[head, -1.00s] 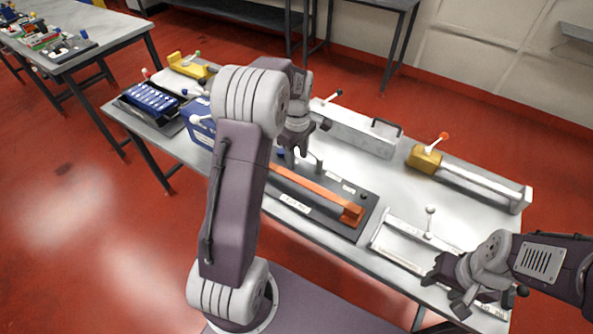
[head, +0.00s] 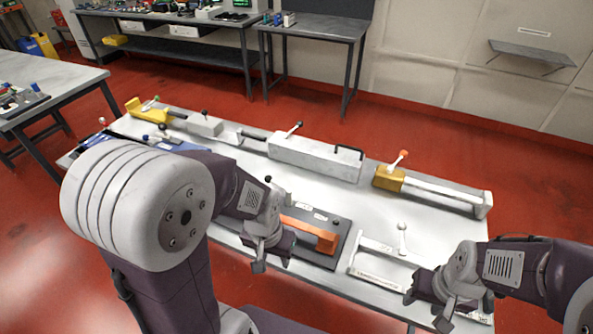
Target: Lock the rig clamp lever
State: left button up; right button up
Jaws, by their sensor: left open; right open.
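Several levers stand on the workbench (head: 430,222); I cannot tell which one is the rig clamp lever. One is a white ball-ended lever (head: 402,238), upright on a pale frame (head: 372,276) at the front right. Another has an orange knob (head: 403,155) and leans on a yellow block (head: 389,178). A dark plate (head: 338,250) with an orange bar (head: 318,233) lies at the front middle. My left gripper (head: 272,256) is open and empty, covering the plate's left part. My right gripper (head: 427,304) is open and empty by the bench's front right, covering part of the pale frame.
A long white box with a handle (head: 315,157) and a yellow fixture (head: 148,111) stand along the back edge. My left arm hides much of the bench's left front. A side table (head: 45,80) and back benches (head: 185,30) stand apart. Red floor lies between.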

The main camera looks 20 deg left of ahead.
aim_at(268, 179)
jog(key=i+j+u, duration=0.1)
jog(key=j, duration=0.3)
jog(key=i+j+u, duration=0.1)
jog(key=j, duration=0.35)
jog(key=i+j+u, duration=0.1)
jog(key=i+j, duration=0.15)
jog(key=j, duration=0.15)
jog(key=i+j+u, duration=0.1)
jog(key=j, duration=0.25)
jog(key=i, duration=0.1)
